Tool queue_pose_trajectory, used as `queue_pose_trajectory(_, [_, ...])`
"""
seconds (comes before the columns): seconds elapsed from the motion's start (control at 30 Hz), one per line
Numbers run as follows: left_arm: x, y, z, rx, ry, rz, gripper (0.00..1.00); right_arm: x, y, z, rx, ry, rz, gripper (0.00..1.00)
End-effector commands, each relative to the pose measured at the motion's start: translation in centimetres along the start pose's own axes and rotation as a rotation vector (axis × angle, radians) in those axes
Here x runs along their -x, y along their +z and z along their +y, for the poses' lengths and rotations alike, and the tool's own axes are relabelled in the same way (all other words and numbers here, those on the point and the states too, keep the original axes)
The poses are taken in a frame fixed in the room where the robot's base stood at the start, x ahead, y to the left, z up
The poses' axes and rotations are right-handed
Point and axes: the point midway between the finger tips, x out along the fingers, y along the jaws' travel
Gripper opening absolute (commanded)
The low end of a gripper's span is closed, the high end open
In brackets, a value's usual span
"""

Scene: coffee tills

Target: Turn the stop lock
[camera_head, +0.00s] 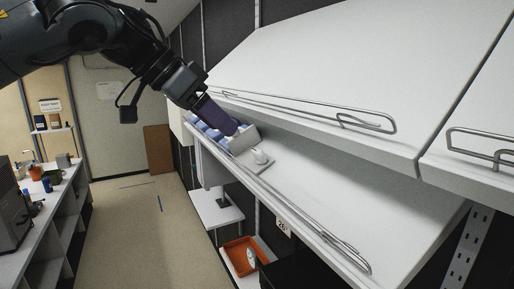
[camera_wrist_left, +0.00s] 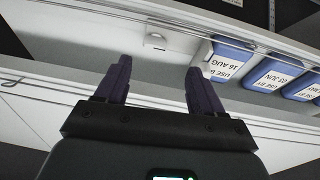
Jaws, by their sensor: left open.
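A small white knob-like fitting (camera_head: 260,156), which looks like the stop lock, sits on the shelf beneath the raised white door. In the left wrist view a small white fitting (camera_wrist_left: 155,41) shows on the pale panel ahead, between the lines of my fingers; it looks like the same part. My left gripper (camera_head: 234,129) reaches in from the upper left, its purple fingers near the fitting. In the wrist view the left gripper (camera_wrist_left: 159,67) has its fingers spread, with nothing between them. My right gripper is not in view.
Blue-and-white dated boxes (camera_wrist_left: 232,58) stand in a row right beside my fingers. A white block (camera_head: 243,138) sits near the fitting. The raised door (camera_head: 350,70) with its wire handle (camera_head: 366,123) overhangs the shelf. An orange tray (camera_head: 243,256) lies below.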

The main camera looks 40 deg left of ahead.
Motion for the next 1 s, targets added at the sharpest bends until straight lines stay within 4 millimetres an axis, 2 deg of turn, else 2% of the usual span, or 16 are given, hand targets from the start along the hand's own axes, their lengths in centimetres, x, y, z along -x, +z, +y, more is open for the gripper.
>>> queue_pose_trajectory(0.13, [1.1,-0.9,1.4,-0.036,-0.039,0.008,0.68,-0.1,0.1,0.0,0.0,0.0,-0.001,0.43])
queue_pose_trajectory(0.27, [0.5,-1.0,1.4,-0.037,-0.038,0.015,0.68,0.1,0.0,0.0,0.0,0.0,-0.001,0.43])
queue_pose_trajectory(0.7, [-6.1,-1.1,1.1,-0.035,-0.036,0.014,0.68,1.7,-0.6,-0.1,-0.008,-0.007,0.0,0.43])
queue_pose_trajectory(1.0, [-8.8,-1.1,1.0,-0.035,-0.037,0.017,0.68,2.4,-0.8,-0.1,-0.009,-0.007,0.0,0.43])
